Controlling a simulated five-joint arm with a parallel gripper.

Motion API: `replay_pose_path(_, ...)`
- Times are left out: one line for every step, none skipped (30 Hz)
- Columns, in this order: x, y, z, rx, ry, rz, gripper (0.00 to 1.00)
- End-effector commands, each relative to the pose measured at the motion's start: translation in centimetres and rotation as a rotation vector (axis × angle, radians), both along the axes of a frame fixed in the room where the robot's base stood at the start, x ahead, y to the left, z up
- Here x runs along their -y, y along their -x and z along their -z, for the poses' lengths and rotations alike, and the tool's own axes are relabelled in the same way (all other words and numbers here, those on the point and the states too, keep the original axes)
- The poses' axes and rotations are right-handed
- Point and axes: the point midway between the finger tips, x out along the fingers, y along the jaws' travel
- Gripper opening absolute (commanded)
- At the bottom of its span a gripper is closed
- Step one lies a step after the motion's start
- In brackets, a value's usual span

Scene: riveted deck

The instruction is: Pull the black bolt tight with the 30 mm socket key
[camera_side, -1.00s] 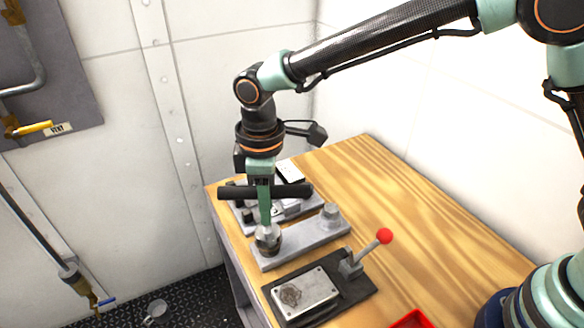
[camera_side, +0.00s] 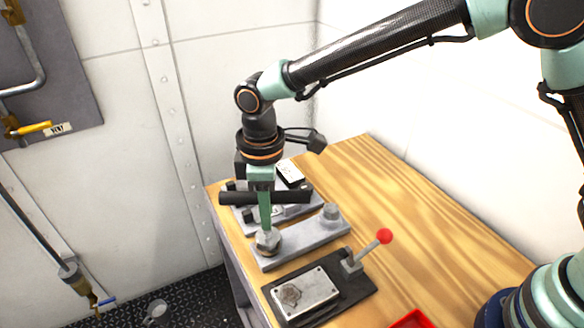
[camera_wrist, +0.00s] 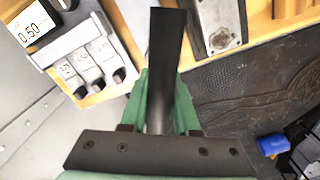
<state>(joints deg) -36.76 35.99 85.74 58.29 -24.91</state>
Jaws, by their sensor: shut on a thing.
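The socket key (camera_side: 236,198) has a black crossbar, held level, and a grey metal lower end (camera_side: 268,241) at the near left end of a grey plate (camera_side: 305,237). My gripper (camera_side: 265,208) is shut on the key, its green fingers pointing down. In the wrist view the black bar (camera_wrist: 165,50) runs up between the green fingers (camera_wrist: 164,100). I cannot clearly make out the black bolt; whatever is under the key's lower end is hidden. A grey hex-shaped piece (camera_side: 331,212) stands at the plate's other end.
Behind stands a rack with a white display (camera_side: 290,173), reading 0.50 in the wrist view (camera_wrist: 33,27), and several labelled slots. In front are a metal box (camera_side: 305,293) on a black base, a red-knobbed lever (camera_side: 384,236) and a red tray (camera_side: 411,319). The right of the wooden table is clear.

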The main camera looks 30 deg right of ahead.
Motion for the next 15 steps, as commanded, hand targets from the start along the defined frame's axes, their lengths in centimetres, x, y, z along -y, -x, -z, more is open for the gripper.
replay_pose_path(-0.01, -0.02, 0.04, 0.000, -0.001, 0.000, 0.00)
replay_pose_path(-0.02, -0.02, 0.08, 0.000, -0.001, 0.000, 0.00)
replay_pose_path(-0.02, -0.03, 0.13, 0.001, 0.000, 0.000, 0.00)
replay_pose_path(-0.02, -0.03, 0.17, 0.001, 0.000, 0.000, 0.00)
replay_pose_path(-0.02, -0.03, 0.21, 0.001, 0.000, 0.000, 0.00)
replay_pose_path(-0.03, -0.04, 0.26, 0.002, -0.001, 0.000, 0.00)
replay_pose_path(-0.03, -0.04, 0.30, 0.002, -0.001, 0.000, 0.00)
replay_pose_path(-0.03, -0.04, 0.34, 0.002, -0.001, 0.000, 0.00)
replay_pose_path(-0.03, -0.04, 0.39, 0.002, -0.001, 0.000, 0.00)
replay_pose_path(-0.03, -0.04, 0.43, 0.002, -0.001, 0.000, 0.00)
replay_pose_path(-0.03, -0.04, 0.46, 0.002, -0.001, 0.000, 0.00)
replay_pose_path(-0.03, -0.04, 0.52, 0.002, -0.001, 0.000, 0.00)
replay_pose_path(-0.03, -0.04, 0.56, 0.002, -0.001, 0.000, 0.00)
replay_pose_path(-0.03, -0.04, 0.60, 0.002, -0.001, 0.000, 0.00)
replay_pose_path(-0.03, -0.04, 0.65, 0.002, -0.001, 0.000, 0.00)
